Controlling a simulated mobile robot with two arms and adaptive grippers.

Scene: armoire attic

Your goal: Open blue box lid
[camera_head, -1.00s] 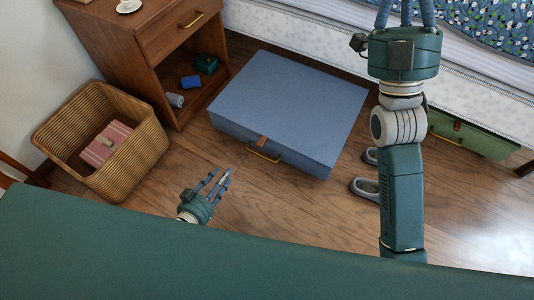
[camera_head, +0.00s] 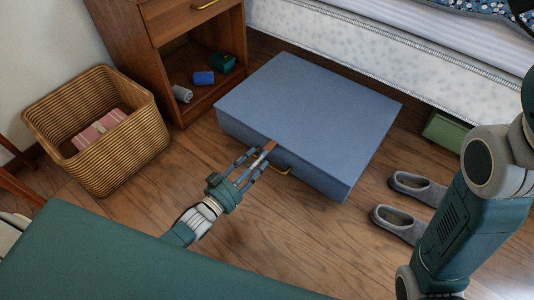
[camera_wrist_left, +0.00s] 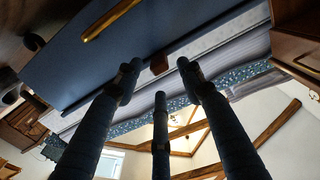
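The blue box (camera_head: 310,115) lies on the wooden floor with its lid shut. A brown leather tab (camera_head: 270,145) sits at the lid's front edge, and a gold handle (camera_head: 283,166) is on the front face. My left gripper (camera_head: 259,155) is at the tab with its fingers apart. In the left wrist view the open fingers (camera_wrist_left: 158,78) are spread below the tab (camera_wrist_left: 159,62), with the box's front (camera_wrist_left: 95,60) and handle (camera_wrist_left: 108,20) beyond. I cannot tell whether a finger touches the tab. My right arm shows at the right, but its gripper is not in view.
A wicker basket (camera_head: 120,160) with a pink striped item stands at the left. A wooden nightstand (camera_head: 190,113) with small items is behind it. Grey slippers (camera_head: 405,222) lie right of the box. A bed (camera_head: 420,62) stands behind, with a green box (camera_head: 447,131) under it.

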